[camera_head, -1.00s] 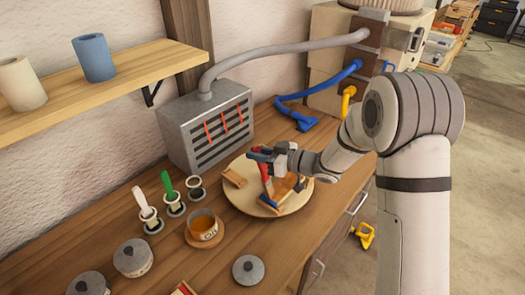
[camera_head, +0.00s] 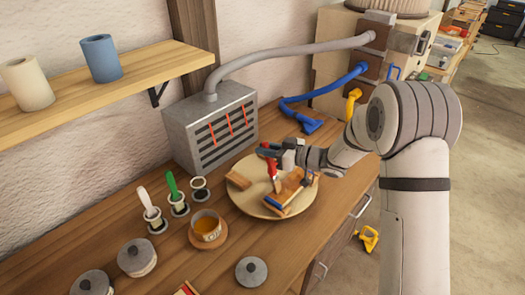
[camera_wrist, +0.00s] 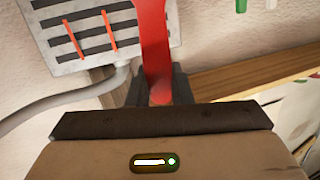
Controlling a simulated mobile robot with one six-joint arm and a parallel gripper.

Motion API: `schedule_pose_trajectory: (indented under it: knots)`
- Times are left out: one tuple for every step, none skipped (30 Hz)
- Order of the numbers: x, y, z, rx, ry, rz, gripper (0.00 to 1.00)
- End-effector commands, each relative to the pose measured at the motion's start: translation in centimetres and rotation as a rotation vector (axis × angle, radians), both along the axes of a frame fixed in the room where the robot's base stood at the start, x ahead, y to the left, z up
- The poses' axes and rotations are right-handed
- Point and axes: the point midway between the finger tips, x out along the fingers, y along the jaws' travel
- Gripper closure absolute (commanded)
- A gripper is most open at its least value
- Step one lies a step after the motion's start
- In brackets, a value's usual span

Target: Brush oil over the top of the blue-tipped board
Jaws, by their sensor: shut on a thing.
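The blue-tipped board (camera_head: 292,187) lies on the round wooden disc (camera_head: 243,205), its blue end (camera_head: 274,204) toward the front. It looks bent and tilted. My gripper (camera_head: 272,152) is above it, shut on a red-handled brush (camera_head: 271,166) that points down. The brush's lower end is over or on the board; I cannot tell whether it touches. In the wrist view the red handle (camera_wrist: 153,40) stands between the dark fingers (camera_wrist: 152,88); the bristles and board are hidden there. A cup of amber oil (camera_head: 207,228) stands on a wooden saucer at front left of the disc.
A white-handled brush (camera_head: 146,200) and a green-handled brush (camera_head: 172,186) stand in holders beside an empty holder (camera_head: 200,188). A grey slatted heater (camera_head: 215,130) stands close behind the disc. Another wood piece (camera_head: 238,181) lies on the disc's left. Lidded pots (camera_head: 137,258) are at front left.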

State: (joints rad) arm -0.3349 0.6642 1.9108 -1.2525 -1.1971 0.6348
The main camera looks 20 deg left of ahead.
Motion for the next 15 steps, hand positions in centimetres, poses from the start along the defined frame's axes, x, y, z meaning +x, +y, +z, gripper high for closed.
schedule_pose_trajectory:
  knots:
    - [0.1,-0.1,-0.1,-0.001,0.0,-0.001,1.0]
    - [0.2,-0.1,-0.1,-0.001,0.0,-0.001,1.0]
    - [0.4,-0.2,0.0,-0.001,-0.001,-0.001,1.0]
    - [0.6,-0.2,0.0,-0.001,-0.001,-0.001,1.0]
    - [0.8,-0.3,0.0,-0.001,-0.001,-0.002,1.0]
    - [1.2,-0.5,0.1,0.0,-0.001,-0.002,1.0]
    - [1.4,-0.6,0.1,-0.001,-0.001,-0.002,1.0]
    - [1.7,-0.7,0.1,-0.001,0.0,-0.003,1.0]
    - [2.0,-0.8,0.1,-0.001,0.0,-0.002,1.0]
    - [2.3,-0.9,0.1,-0.001,-0.001,-0.002,1.0]
    - [2.5,-1.0,0.1,-0.001,0.0,-0.002,1.0]
    - [2.8,-1.1,0.2,-0.001,-0.001,-0.002,1.0]
    - [3.0,-1.2,0.2,-0.001,-0.001,-0.002,1.0]
    - [3.1,-1.2,0.2,-0.001,-0.001,-0.002,1.0]
    - [3.2,-1.3,0.2,-0.001,-0.001,-0.001,1.0]
